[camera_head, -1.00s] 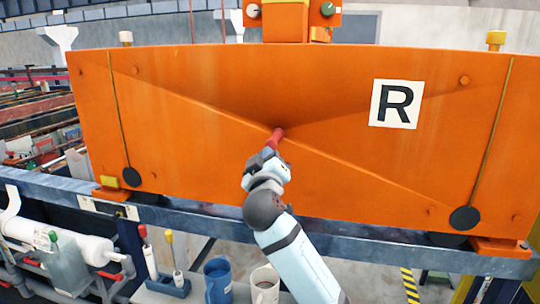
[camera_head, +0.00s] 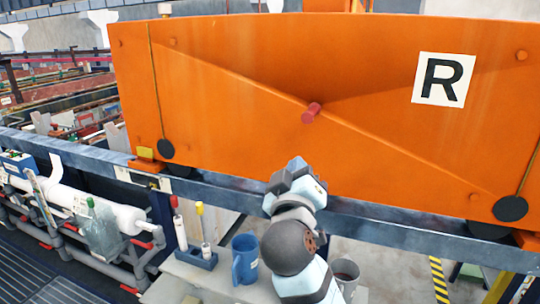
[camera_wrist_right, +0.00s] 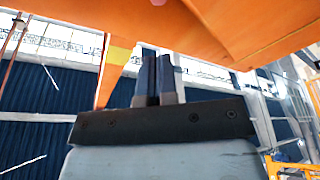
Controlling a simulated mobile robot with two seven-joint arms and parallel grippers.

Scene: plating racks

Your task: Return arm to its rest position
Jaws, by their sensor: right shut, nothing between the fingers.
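My right gripper (camera_head: 296,170) is at the middle of the head view, in front of the lower edge of the orange panel (camera_head: 240,120). It is shut and empty. In the right wrist view its two dark fingers (camera_wrist_right: 158,75) stand close together, with the orange underside (camera_wrist_right: 200,25) above them. A red knob (camera_head: 312,113) sticks out of the panel above the gripper, clear of it. My left gripper does not show.
A blue-grey rail (camera_head: 390,227) runs below the panel. Racks lie behind at far left.

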